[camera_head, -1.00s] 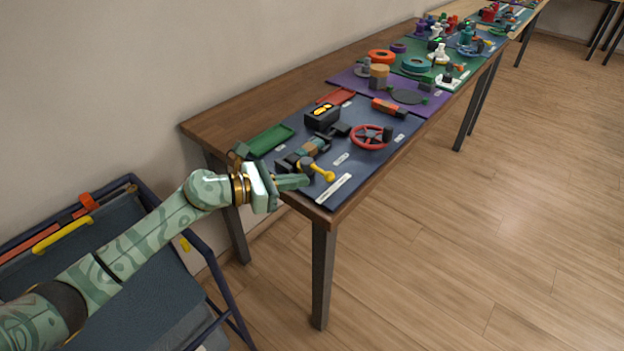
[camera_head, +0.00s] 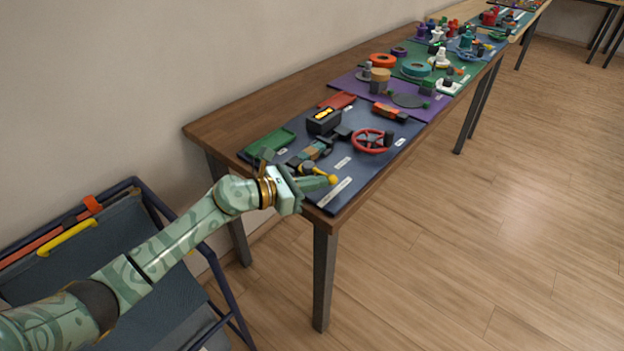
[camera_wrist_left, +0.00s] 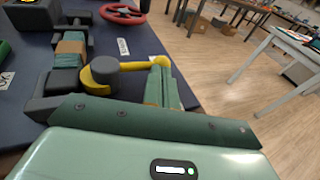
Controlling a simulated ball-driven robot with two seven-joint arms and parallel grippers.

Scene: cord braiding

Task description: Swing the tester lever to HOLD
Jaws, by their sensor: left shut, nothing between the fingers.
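The tester has a yellow lever (camera_wrist_left: 133,66) with a ball knob (camera_head: 332,179) and a dark round pivot (camera_wrist_left: 100,72). A tan-and-green banded piece (camera_wrist_left: 69,50) lies in the tester beside it. My left gripper (camera_head: 322,183) is shut and empty at the near end of the blue mat. In the left wrist view its fingertips (camera_wrist_left: 161,76) are right by the ball knob, beside or just under it; I cannot tell whether they touch. The lever arm points from the pivot toward the right in that view. The label wording is too small to read for certain. My right gripper is not in view.
The blue mat (camera_head: 352,181) also holds a red handwheel (camera_head: 371,141), a black box (camera_head: 323,121) and a green tray (camera_head: 270,142). A blue cart (camera_head: 60,217) stands left of the table. The floor right of the table is clear.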

